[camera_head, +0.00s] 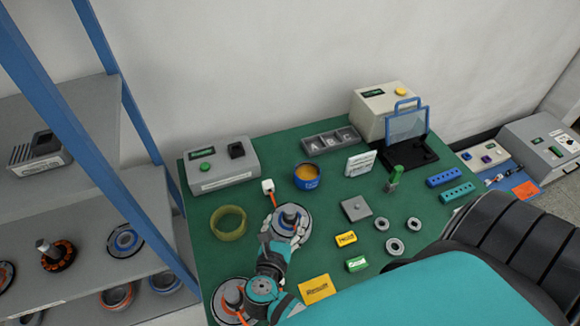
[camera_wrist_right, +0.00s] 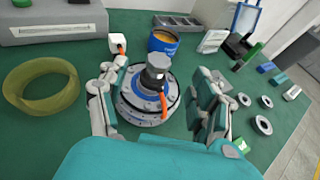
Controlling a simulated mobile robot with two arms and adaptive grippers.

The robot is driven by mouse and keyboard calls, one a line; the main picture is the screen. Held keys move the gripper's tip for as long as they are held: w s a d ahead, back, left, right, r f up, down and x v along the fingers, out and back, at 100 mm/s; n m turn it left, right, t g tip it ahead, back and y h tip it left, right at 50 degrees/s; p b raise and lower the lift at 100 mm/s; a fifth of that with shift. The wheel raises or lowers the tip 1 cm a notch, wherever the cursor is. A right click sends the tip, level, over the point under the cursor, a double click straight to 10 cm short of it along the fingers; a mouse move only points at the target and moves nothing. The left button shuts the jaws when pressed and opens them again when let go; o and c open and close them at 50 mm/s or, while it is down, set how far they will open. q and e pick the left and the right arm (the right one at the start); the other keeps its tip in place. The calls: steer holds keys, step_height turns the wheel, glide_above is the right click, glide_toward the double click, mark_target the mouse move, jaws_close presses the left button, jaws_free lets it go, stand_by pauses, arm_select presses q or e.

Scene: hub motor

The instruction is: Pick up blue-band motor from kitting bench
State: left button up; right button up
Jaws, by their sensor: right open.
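A hub motor (camera_head: 291,220) stands on the green kitting bench (camera_head: 205,262), with a grey disc body, a dark upright shaft and an orange cable. In the right wrist view the same motor (camera_wrist_right: 146,92) shows a bluish ring around its disc. My right gripper (camera_head: 283,240) is open, its fingers on either side of this motor. In the wrist view the gripper (camera_wrist_right: 158,85) spans the motor, and I cannot tell whether either finger touches it. A second motor (camera_head: 231,298) with an orange cable lies nearer the front, partly hidden by my right arm. My left gripper is not in view.
A yellow-green ring (camera_head: 229,222) lies left of the motor, and a blue tub (camera_head: 307,175) stands behind it. Several small metal rings, labelled boxes and teal blocks lie to the right. A shelf rack (camera_head: 150,190) with more motors borders the bench's left side.

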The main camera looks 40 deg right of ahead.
mark_target(290, 209)
steer(key=shift+x, duration=1.2)
steer(key=shift+w+d+f+b, duration=0.15)
steer(key=shift+d+b, duration=0.05)
steer(key=shift+b, duration=0.2)
steer(key=b+x, duration=0.3)
steer(key=x, duration=0.1)
steer(key=shift+a+f+b, duration=0.15)
steer(key=shift+f+b, duration=0.15)
steer(key=shift+b, duration=0.1)
steer(key=shift+w+d, duration=0.3)
steer(key=shift+d, duration=0.05)
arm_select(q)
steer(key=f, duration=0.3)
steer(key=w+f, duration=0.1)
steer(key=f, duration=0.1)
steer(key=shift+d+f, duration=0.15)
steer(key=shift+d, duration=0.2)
arm_select(e)
steer(key=shift+s+r, duration=0.1)
steer(key=shift+c, duration=1.2)
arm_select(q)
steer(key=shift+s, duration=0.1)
arm_select(e)
jaws_close()
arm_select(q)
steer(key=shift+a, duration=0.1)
arm_select(e)
steer(key=shift+r, duration=0.1)
